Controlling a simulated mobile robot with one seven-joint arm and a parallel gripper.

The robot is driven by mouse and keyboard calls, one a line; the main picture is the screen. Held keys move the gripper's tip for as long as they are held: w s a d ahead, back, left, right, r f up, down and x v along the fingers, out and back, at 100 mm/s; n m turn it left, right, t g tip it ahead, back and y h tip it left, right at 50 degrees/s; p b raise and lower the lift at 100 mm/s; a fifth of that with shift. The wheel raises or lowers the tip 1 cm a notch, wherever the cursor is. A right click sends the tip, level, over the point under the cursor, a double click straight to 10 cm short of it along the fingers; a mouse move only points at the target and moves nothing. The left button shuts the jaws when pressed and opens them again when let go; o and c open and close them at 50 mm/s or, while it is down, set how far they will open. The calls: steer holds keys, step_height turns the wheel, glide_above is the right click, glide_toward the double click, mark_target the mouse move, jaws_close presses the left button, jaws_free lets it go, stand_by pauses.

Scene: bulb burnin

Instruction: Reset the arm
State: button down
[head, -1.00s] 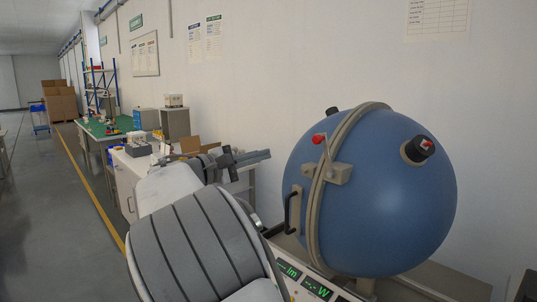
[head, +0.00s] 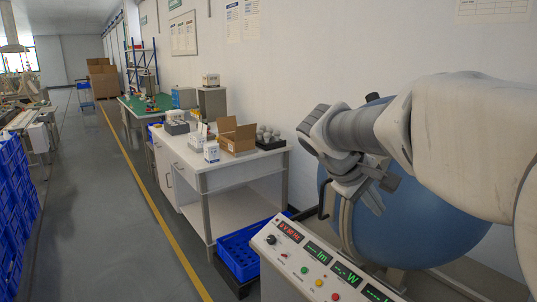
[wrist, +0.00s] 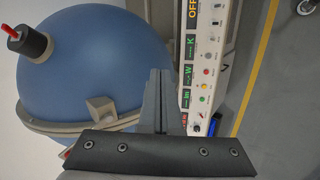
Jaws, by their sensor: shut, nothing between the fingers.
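My gripper (head: 372,198) hangs from my bent arm, pointing down in front of the large blue sphere (head: 425,238), in the head view. My arm and gripper hide much of the sphere. In the wrist view the two fingers (wrist: 160,98) are together and empty. They appear over the gap between the blue sphere (wrist: 88,62) and the white control panel (wrist: 198,95). I cannot tell whether they touch anything. The control panel (head: 283,258) has a red display, green displays, a knob and coloured buttons.
A white workbench (head: 222,178) stands left of the panel, with an open cardboard box (head: 237,137), bulbs (head: 268,134) and small cartons on it. A blue crate (head: 240,258) sits low beside it. Blue crates (head: 14,200) are stacked at far left. The grey aisle floor is clear.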

steer(key=s+a+f+m+t+y+p, duration=0.1)
steer(key=s+a+f+m+y, duration=0.1)
steer(key=s, duration=0.8)
steer(key=s+a+f+m+y+p, duration=0.1)
steer(key=s+a+y, duration=0.4)
steer(key=s, duration=0.6)
steer(key=shift+a+f+m+t, duration=0.15)
steer(key=shift+f+m+t, duration=0.35)
steer(key=shift+m, duration=0.7)
steer(key=c, duration=1.6)
jaws_free()
steer(key=shift+f, duration=0.1)
